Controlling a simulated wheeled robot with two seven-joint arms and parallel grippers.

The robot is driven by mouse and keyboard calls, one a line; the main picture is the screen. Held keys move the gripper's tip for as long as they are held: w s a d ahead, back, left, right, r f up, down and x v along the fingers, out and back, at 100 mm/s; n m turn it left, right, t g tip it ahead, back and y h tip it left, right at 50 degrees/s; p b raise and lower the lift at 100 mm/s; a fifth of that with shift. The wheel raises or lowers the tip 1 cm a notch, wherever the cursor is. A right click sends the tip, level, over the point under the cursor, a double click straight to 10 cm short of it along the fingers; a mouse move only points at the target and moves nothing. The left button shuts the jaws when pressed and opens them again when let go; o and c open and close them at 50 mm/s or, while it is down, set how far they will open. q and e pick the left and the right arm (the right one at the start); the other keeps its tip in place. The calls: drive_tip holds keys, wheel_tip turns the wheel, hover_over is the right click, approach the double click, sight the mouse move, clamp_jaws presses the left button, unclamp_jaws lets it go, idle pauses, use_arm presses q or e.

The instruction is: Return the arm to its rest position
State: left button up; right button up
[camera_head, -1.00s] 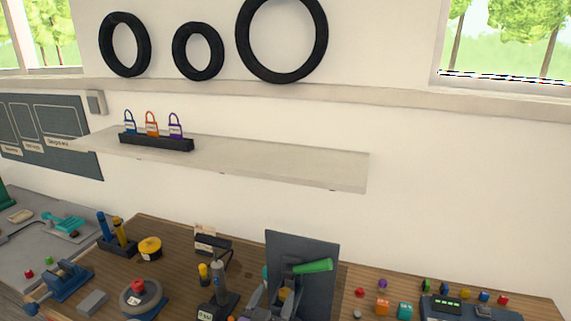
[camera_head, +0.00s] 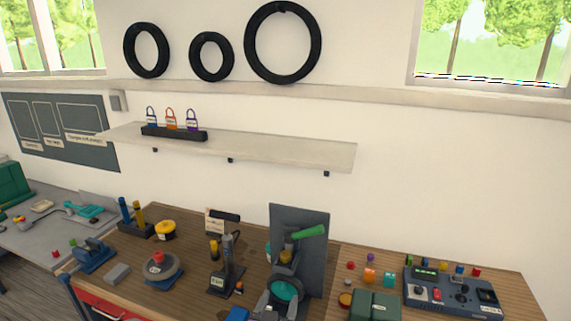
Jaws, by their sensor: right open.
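My right gripper (camera_head: 281,295) shows low in the picture, just right of the middle, at the bottom edge. Its grey fingers are apart and I see nothing held between them. A teal round part (camera_head: 286,289) shows between or behind the fingers; I cannot tell whether they touch it. Behind it a dark upright panel (camera_head: 313,258) stands on the wooden bench (camera_head: 205,278), with a green-handled tool (camera_head: 308,232) in front of the panel. Most of my right arm is out of view. My left gripper is not in view.
Left of the gripper stand a dark tool on a base (camera_head: 226,272) and a grey disc (camera_head: 161,268). To the right are green boxes (camera_head: 374,305) and a dark control box (camera_head: 450,292). A wall shelf (camera_head: 270,148) holds a row of padlocks (camera_head: 171,120).

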drive_tip(key=w+d+f+g, duration=0.1)
drive_tip(key=w+d+f, duration=0.25)
drive_tip(key=f, duration=0.35)
drive_tip(key=s+d+f+n+g+y, duration=0.1)
drive_tip(key=s+d+f+g+y, duration=0.2)
drive_tip(key=f, duration=0.7)
drive_tip(key=s+d+f+g+y, duration=0.1)
drive_tip(key=s+d+f+g, duration=0.25)
drive_tip(key=f, duration=0.65)
drive_tip(key=s+d+f+m+g+y, duration=0.15)
drive_tip(key=s+f+g, duration=0.3)
drive_tip(key=s, duration=0.45)
drive_tip(key=s+f+g+y, duration=0.2)
drive_tip(key=s+f+g, duration=0.3)
drive_tip(key=s, duration=0.4)
use_arm(q)
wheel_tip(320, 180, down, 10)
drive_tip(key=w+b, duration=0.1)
drive_tip(key=b, duration=0.9)
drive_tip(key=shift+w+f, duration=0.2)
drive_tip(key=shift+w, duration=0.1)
use_arm(e)
wheel_tip(320, 180, down, 11)
drive_tip(key=shift+s+r+t, duration=0.2)
drive_tip(key=shift+s+t, duration=0.05)
drive_tip(key=shift+t, duration=0.15)
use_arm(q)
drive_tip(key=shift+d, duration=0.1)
use_arm(e)
drive_tip(key=shift+y, duration=0.25)
